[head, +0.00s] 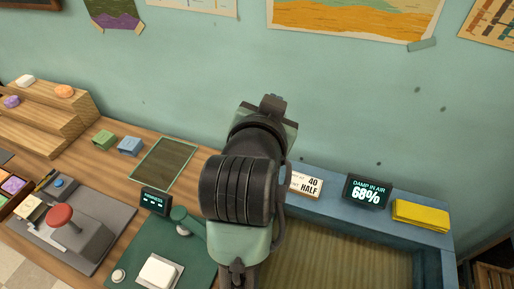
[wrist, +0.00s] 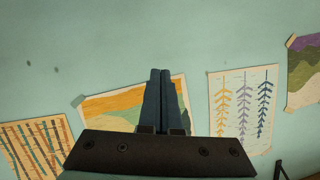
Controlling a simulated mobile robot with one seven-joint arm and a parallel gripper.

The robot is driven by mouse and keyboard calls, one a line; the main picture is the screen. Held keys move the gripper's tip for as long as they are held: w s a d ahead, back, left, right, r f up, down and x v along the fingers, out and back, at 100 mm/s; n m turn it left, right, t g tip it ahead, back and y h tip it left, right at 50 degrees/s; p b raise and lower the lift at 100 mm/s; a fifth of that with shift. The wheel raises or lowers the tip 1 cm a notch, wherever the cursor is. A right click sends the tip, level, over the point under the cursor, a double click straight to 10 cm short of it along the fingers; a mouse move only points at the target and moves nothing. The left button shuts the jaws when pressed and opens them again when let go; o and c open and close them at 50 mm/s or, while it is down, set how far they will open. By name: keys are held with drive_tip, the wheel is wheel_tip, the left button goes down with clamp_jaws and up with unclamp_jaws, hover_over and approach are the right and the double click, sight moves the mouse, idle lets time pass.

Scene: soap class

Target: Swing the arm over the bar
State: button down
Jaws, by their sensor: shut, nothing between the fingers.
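A white bar (head: 158,272) lies on a pale square plate on the green mat (head: 137,246) at the bottom of the head view. My arm rises in the middle of the head view, to the right of the bar, and is not above it in the picture. My gripper (wrist: 161,72) is shut and empty in the wrist view, with its fingers together and the wall behind them. I cannot make out the fingertips in the head view. The bar is not in the wrist view.
A red-knobbed press (head: 61,217) stands left of the mat. A small display (head: 156,201) stands behind the mat. A blue-rimmed tray (head: 335,211) at right bears a damp display (head: 367,192) and a yellow cloth (head: 420,215). Green and blue bars (head: 130,146) lie further back.

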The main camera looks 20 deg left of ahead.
drive_tip(key=s+a+f+g+h+p, duration=0.1)
drive_tip(key=s+f+g+p, duration=0.1)
drive_tip(key=s+f+g, duration=0.3)
drive_tip(key=s+a+f+m+g+h+p, duration=0.1)
drive_tip(key=s+f+g+h+p, duration=0.1)
drive_tip(key=s+f+g, duration=0.3)
drive_tip(key=s+f, duration=0.4)
drive_tip(key=f, duration=0.5)
drive_tip(key=shift+a+f+m, duration=0.25)
drive_tip(key=shift+m, duration=0.05)
drive_tip(key=shift+w, duration=0.1)
drive_tip(key=p+x, duration=0.1)
drive_tip(key=x, duration=0.9)
drive_tip(key=shift+f+p, duration=0.1)
drive_tip(key=shift+p, duration=0.3)
drive_tip(key=s+p, duration=0.1)
drive_tip(key=s, duration=0.1)
drive_tip(key=shift+s+a+p, duration=0.35)
drive_tip(key=shift+a, duration=0.05)
drive_tip(key=shift+s+a+f, duration=0.15)
drive_tip(key=shift+s+f, duration=0.1)
drive_tip(key=shift+s, duration=0.35)
drive_tip(key=shift+s, duration=0.1)
